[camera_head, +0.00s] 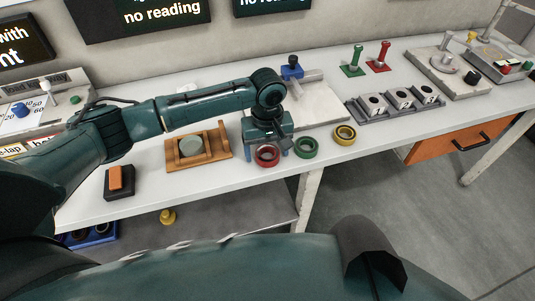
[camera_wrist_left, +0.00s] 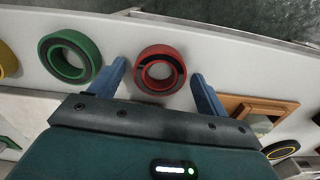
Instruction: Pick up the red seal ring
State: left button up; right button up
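The red seal ring (camera_head: 267,156) lies flat on the bench near its front edge. In the left wrist view the red seal ring (camera_wrist_left: 160,71) sits between the two blue fingers of my left gripper (camera_wrist_left: 160,85), with a gap on each side. My left gripper (camera_head: 267,152) is over the ring, pointing down, open and holding nothing. How high its fingertips are above the bench is hard to tell. My right gripper is not visible in either view.
A green ring (camera_head: 306,147) lies just right of the red one, close to a finger, and a yellow ring (camera_head: 344,135) farther right. A wooden tray (camera_head: 222,142) with a grey disc (camera_head: 191,145) stands left. The bench's front edge is close.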

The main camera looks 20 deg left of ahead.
pick_arm(q)
jog(key=c, duration=0.9)
jog(key=shift+r, duration=0.1)
jog(key=shift+c, duration=0.3)
notch_tip(320, 180, up, 9)
jog(key=s+a+r+m+p, duration=0.3)
jog(key=s+a+r+m, duration=0.2)
jog(key=s+r, duration=0.2)
jog(key=shift+s+a+m, duration=0.15)
jog(key=shift+s+m, duration=0.25)
jog(key=shift+s, duration=0.8)
